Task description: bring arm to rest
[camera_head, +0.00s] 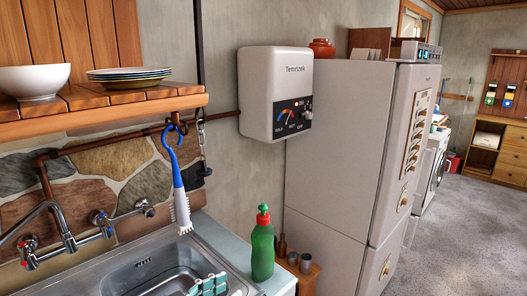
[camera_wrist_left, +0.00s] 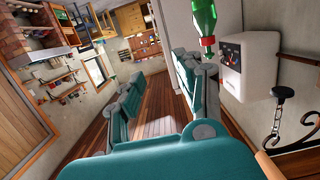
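My left gripper (camera_head: 208,285) shows only in part at the bottom of the head view, as teal fingers over the metal sink (camera_head: 125,275). In the left wrist view, my left gripper's (camera_wrist_left: 160,75) two teal fingers stand apart, with nothing between them. The green bottle (camera_head: 262,250) with a red cap stands upright on the counter to the right of the gripper, apart from it. The bottle also shows inverted at the top of the wrist view (camera_wrist_left: 203,18). My right gripper is in neither view.
A blue-and-white brush (camera_head: 180,195) hangs from a hook above the sink. A tap (camera_head: 62,230) stands at the left. The wooden shelf (camera_head: 100,112) holds a bowl and plates. A water heater (camera_head: 276,95) and fridge (camera_head: 335,150) stand beyond. Floor is clear at right.

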